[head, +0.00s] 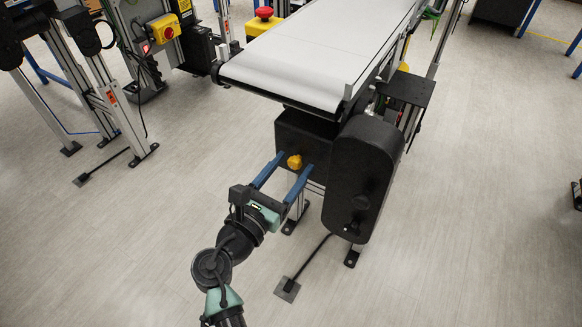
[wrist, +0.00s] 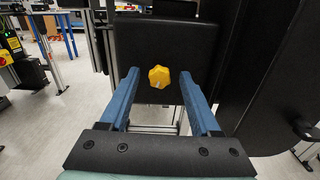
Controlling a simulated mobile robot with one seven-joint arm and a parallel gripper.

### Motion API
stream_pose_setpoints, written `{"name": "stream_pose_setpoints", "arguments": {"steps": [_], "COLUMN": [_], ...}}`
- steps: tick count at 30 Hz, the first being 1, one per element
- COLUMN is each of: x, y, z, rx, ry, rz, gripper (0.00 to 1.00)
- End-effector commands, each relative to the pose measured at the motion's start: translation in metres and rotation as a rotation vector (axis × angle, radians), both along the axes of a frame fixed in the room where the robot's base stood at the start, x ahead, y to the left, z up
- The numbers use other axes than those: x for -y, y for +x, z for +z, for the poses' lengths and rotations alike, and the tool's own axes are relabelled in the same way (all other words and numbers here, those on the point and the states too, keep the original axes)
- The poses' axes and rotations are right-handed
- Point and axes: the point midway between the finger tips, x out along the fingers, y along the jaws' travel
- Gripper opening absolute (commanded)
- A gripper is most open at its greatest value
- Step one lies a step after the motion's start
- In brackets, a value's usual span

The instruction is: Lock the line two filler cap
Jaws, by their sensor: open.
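The filler cap is a yellow lobed knob (head: 294,161) on the face of a black box (head: 318,132) under the end of the belt conveyor. In the wrist view the yellow cap (wrist: 159,76) shows centred between the fingers, with a small light mark near its lower middle. My gripper (head: 292,164) has two blue fingers, open and pointing at the black box. In the wrist view my gripper (wrist: 158,76) has a finger on each side of the cap, with a gap on both sides. Nothing is held. I cannot tell how far the fingertips are from the box.
A large black rounded housing (head: 361,180) stands close to the right of my gripper. The white conveyor belt (head: 318,45) is above. A red emergency button (head: 264,12) on yellow is at the back. Open floor lies left and right.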

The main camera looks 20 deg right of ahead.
Motion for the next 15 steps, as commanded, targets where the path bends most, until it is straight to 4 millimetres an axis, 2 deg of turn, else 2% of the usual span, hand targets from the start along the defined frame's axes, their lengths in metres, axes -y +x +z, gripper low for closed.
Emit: {"name": "stream_pose_setpoints", "arguments": {"steps": [10,11,15], "x": [0.0036,0.0036,0.0035], "y": [0.0033,0.0033,0.0031], "z": [0.0005,0.0005,0.0005], "rx": [0.001,0.001,0.001], "ry": [0.001,0.001,0.001], "rz": [0.001,0.001,0.001], "gripper": [0.64,0.6,0.35]}}
